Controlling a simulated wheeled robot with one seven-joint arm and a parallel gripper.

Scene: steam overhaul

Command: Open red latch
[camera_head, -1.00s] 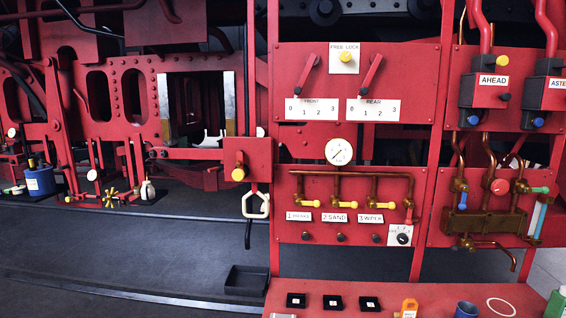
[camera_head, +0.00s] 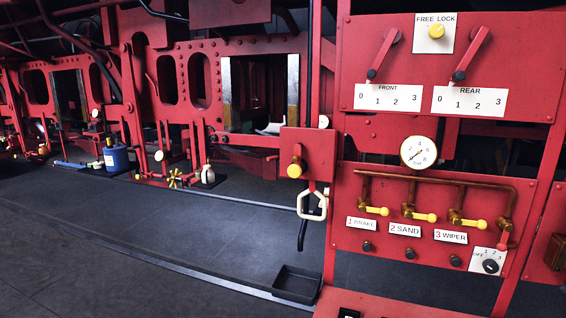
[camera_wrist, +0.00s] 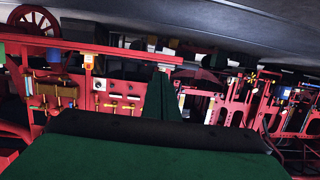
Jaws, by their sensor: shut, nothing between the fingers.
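I cannot pick out a red latch with certainty among the many red parts. A small red box (camera_head: 309,160) with a yellow knob (camera_head: 295,167) is mounted left of the gauge panel in the head view. A white looped handle (camera_head: 312,205) hangs below it. Two red levers, a left one (camera_head: 383,54) and a right one (camera_head: 472,53), hang slanted above the FRONT and REAR scales. My gripper (camera_wrist: 161,80), dark green, shows in the wrist view with its fingers together and empty, well away from the red panels. It is outside the head view.
A round gauge (camera_head: 418,152) sits above several yellow-handled valves (camera_head: 424,217). A black tray (camera_head: 296,284) lies on the floor below. A blue can (camera_head: 116,157) stands at the left by the red frame. The dark floor (camera_head: 150,240) at front left is clear.

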